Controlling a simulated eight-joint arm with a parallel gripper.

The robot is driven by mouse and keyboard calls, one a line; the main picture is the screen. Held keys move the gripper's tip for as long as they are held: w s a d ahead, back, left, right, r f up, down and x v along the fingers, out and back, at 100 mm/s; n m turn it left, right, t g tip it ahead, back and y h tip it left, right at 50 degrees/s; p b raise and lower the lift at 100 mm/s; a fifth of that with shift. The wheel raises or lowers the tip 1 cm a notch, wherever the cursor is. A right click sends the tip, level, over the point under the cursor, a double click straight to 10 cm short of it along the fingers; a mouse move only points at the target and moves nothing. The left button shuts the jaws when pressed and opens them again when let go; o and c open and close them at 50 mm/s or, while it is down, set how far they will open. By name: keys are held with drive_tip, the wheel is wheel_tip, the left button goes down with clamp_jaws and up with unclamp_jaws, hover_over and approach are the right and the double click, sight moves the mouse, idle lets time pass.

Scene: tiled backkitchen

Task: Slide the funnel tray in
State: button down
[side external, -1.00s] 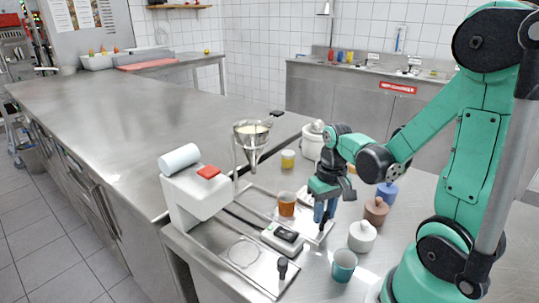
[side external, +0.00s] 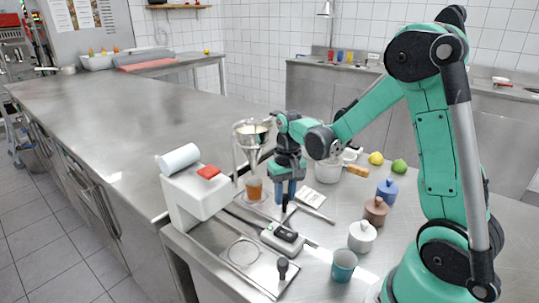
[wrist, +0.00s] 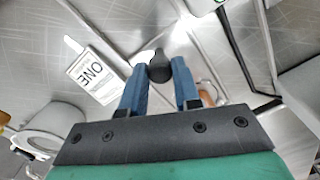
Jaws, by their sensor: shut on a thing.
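The funnel tray (side external: 268,208) is a flat metal slide under the steel funnel (side external: 251,134). An orange cup (side external: 253,187) stands on it, roughly below the funnel's spout. My gripper (side external: 285,200) is at the tray's near right end, its blue fingers pointing down. In the wrist view my gripper (wrist: 160,85) is shut on the tray's dark knob (wrist: 158,66), one finger on each side. The tray's far end is partly hidden by the cup and the stand.
A second tray (side external: 238,268) with a dark knob lies in front, by the white machine (side external: 196,203). A black-and-grey device (side external: 283,237) sits between. A printed card (side external: 311,196) lies right of my gripper. White (side external: 362,236), brown (side external: 375,210) and blue (side external: 387,191) jars stand further right.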

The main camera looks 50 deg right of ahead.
drive_tip(key=c, duration=0.6)
unclamp_jaws()
drive_tip(key=shift+w, duration=0.1)
drive_tip(key=shift+r, duration=0.1)
drive_tip(key=shift+r, duration=2.7)
drive_tip(key=s+a+r+n+t, duration=0.1)
drive_tip(key=a+t, duration=0.1)
drive_tip(key=a, duration=0.1)
drive_tip(key=s+a+r+n+t, duration=0.2)
drive_tip(key=a, duration=0.2)
drive_tip(key=s+a+r+n+t, duration=0.1)
drive_tip(key=a+n+t, duration=0.1)
drive_tip(key=a+t, duration=0.1)
drive_tip(key=shift+s+a+r, duration=0.25)
drive_tip(key=shift+s+a, duration=0.05)
drive_tip(key=shift+a, duration=0.25)
